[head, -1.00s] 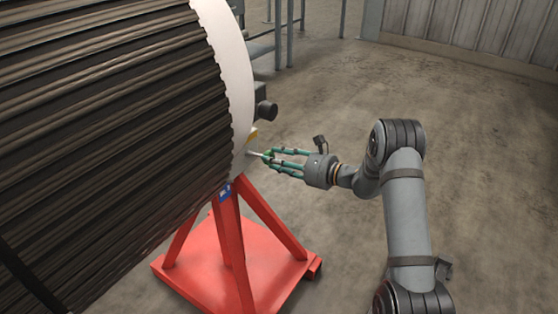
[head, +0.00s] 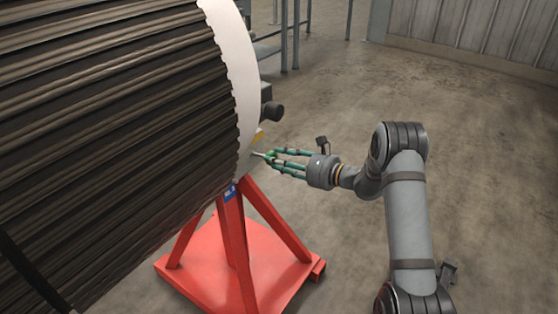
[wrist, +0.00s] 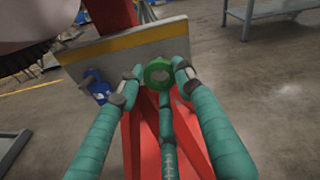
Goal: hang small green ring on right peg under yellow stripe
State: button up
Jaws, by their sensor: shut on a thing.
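The small green ring (wrist: 158,74) is held upright between the teal fingertips of my gripper (wrist: 155,84). In the head view the green ring (head: 271,155) is small, at the tips of my gripper. A grey plate (wrist: 148,54) with a yellow stripe (wrist: 125,45) along its top is right behind the ring. In the head view a pale peg (head: 258,154) juts from the plate toward the ring. Its tip is close to or inside the ring; I cannot tell which.
A blue ring-like object (wrist: 96,86) is at the plate's left part. A red stand (head: 235,250) carries the large ribbed rotor (head: 110,120) beside my gripper. Open floor lies to the right.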

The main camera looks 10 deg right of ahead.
aim_at(262, 155)
jog(key=shift+w+a, duration=0.1)
jog(key=shift+w+a+f, duration=0.1)
jog(key=shift+w+a, duration=0.2)
jog(key=shift+w+a, duration=0.1)
jog(key=shift+w, duration=0.05)
dwell(0.6)
jog(key=shift+w+a+f+b, duration=0.1)
jog(key=shift+w+a+b, duration=0.15)
jog(key=shift+b, duration=0.1)
jog(key=shift+w+a, duration=0.1)
jog(key=shift+x, duration=0.85)
jog(key=shift+w+a+b, duration=0.2)
jog(key=shift+b, duration=0.1)
jog(key=shift+x, duration=0.75)
